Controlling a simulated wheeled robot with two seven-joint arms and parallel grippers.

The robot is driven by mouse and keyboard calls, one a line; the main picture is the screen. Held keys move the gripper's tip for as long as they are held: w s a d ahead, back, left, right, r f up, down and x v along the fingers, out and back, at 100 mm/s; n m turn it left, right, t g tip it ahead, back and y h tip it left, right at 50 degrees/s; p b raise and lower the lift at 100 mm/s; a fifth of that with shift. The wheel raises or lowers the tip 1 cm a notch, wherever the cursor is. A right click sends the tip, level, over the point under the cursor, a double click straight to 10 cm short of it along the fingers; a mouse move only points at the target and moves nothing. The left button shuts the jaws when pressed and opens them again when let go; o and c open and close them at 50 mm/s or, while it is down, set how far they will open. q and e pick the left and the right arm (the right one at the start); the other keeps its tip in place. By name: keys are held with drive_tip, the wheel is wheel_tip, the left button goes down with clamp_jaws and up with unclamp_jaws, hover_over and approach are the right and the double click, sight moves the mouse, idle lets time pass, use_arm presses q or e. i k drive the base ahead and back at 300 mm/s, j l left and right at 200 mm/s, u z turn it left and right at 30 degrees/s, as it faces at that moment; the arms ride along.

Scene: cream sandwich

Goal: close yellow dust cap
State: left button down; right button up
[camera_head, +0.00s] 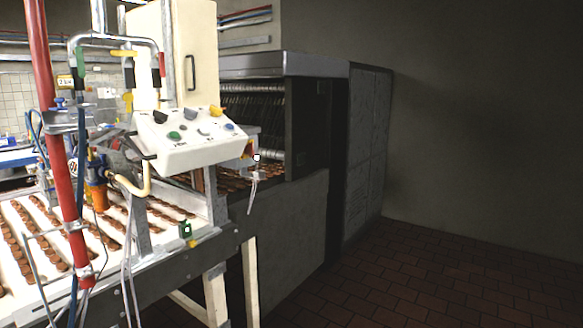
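I cannot tell for certain which part is the yellow dust cap. Several small yellow parts show on the machine at the left. One is a yellow piece (128,101) below the hanging hoses. Another is a yellow-orange knob (216,111) at the top edge of the white control panel (190,150). A small yellow piece (193,244) sits low on the conveyor's side, near a green part (185,230). They are too small to tell open from closed. Neither of my grippers shows in this view.
A conveyor (150,268) with rows of brown biscuits runs along the left. A red pole (60,150) and hoses stand before it. A dark grey oven-like housing (290,220) stands in the middle. The brown tiled floor (450,285) at the right is clear.

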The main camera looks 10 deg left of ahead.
sight(129, 97)
drive_tip(key=u, duration=1.3)
